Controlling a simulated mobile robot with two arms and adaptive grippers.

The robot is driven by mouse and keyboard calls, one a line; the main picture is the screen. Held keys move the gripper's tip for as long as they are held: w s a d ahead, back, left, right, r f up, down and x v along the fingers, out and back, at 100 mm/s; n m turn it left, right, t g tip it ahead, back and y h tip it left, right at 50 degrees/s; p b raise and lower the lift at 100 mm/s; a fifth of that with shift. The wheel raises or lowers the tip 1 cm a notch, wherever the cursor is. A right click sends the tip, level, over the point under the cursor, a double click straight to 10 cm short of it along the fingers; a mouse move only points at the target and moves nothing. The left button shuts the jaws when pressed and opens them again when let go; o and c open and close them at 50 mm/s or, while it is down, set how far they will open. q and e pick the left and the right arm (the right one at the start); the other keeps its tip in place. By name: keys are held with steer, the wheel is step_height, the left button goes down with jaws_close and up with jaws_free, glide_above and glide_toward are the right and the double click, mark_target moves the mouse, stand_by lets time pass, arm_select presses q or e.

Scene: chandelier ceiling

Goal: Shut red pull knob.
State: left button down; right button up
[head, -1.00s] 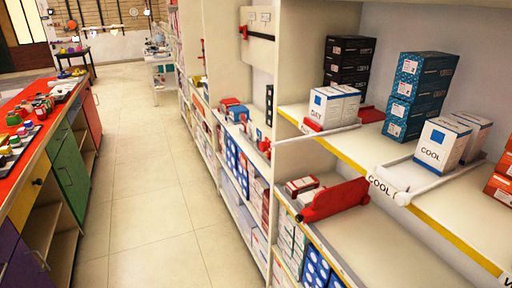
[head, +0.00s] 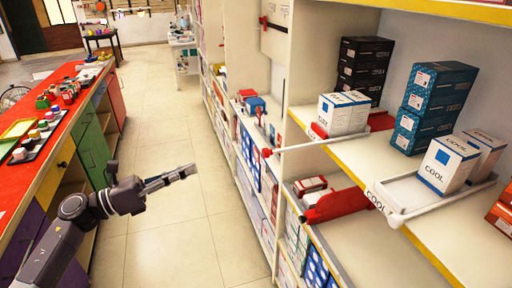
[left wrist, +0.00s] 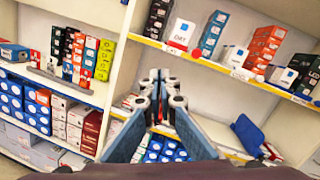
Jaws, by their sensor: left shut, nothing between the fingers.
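A small red knob (head: 267,152) sits at the free end of a thin white rod (head: 315,144). The rod reaches out past the shelf edge from beside the DRY boxes (head: 345,112). A second red knob (head: 264,20) shows on a white panel farther back. I cannot tell which is the task's knob. My left gripper (head: 190,172) is shut and empty over the aisle, left of the rod and apart from it. Its closed fingers also show in the left wrist view (left wrist: 160,95), with shelves behind them. My right gripper is out of view.
A white tray (head: 397,218) with COOL boxes (head: 447,165) juts from the same shelf. A red object (head: 337,205) sits on the shelf below. A red-topped counter (head: 35,165) stands at left. The tiled aisle (head: 165,130) between is clear.

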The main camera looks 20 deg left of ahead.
arm_select(q)
steer(key=s+d+r+m+g+h, duration=0.1)
steer(key=s+d+r+m+g, duration=0.25)
steer(key=r+m, duration=0.2)
steer(key=p, duration=0.7)
glide_toward(263, 153)
steer(key=shift+m, duration=0.45)
steer(key=x, duration=0.5)
steer(key=shift+w+r, duration=0.2)
steer(key=shift+f+p+x, duration=0.2)
steer(key=shift+p+x, duration=0.4)
steer(key=shift+x, duration=0.25)
steer(key=shift+d+f, duration=0.1)
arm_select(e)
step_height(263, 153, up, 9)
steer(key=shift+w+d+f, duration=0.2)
